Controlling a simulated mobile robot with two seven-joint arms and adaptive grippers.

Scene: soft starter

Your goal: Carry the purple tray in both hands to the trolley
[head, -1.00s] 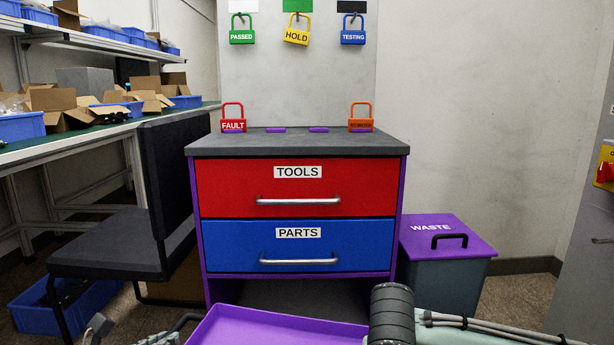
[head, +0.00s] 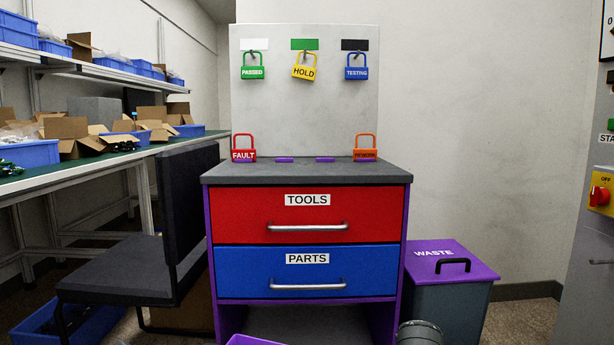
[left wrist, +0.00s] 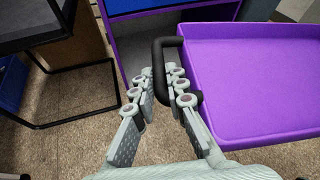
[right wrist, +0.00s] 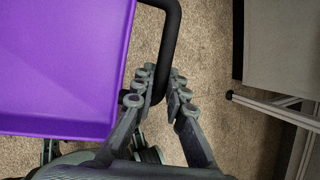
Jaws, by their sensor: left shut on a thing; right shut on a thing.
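The purple tray (left wrist: 250,80) is flat and empty where it shows, with a raised rim and black side handles. Only a small purple edge of it (head: 255,340) shows at the bottom of the head view. My left gripper (left wrist: 158,85) is shut on its left black handle (left wrist: 157,55). My right gripper (right wrist: 160,85) is shut on the right black handle (right wrist: 170,30) beside the tray (right wrist: 60,60). A drawer unit with a grey top (head: 300,172), apparently the trolley, stands ahead. Its drawers read TOOLS and PARTS; its wheels are not visible.
Red (head: 243,152) and orange (head: 365,152) padlocks stand at the unit's top back corners, with purple strips between them. A black chair (head: 188,215) stands close left, a waste bin (head: 450,285) close right. The grey top's middle is clear.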

